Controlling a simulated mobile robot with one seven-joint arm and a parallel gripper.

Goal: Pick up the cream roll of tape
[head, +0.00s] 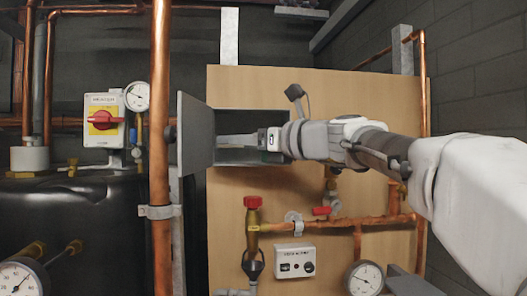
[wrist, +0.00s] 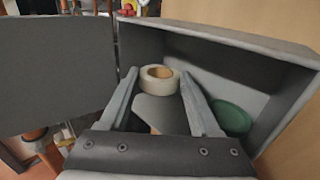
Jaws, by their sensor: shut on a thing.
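The cream roll of tape (wrist: 158,86) shows in the wrist view between the tips of my two fingers. My gripper (wrist: 160,79) is shut on it, one finger on each side. The roll's brown inner core faces up. In the head view my gripper (head: 236,140) reaches from the right into an open grey box (head: 266,106) on the wooden board. The roll cannot be made out in the head view.
A green round thing (wrist: 231,118) lies in the box, right of my right finger. The open box door (head: 195,134) stands at the left, beside a vertical copper pipe (head: 160,110). Below are a red-capped valve (head: 253,203), pipes and a gauge (head: 366,278).

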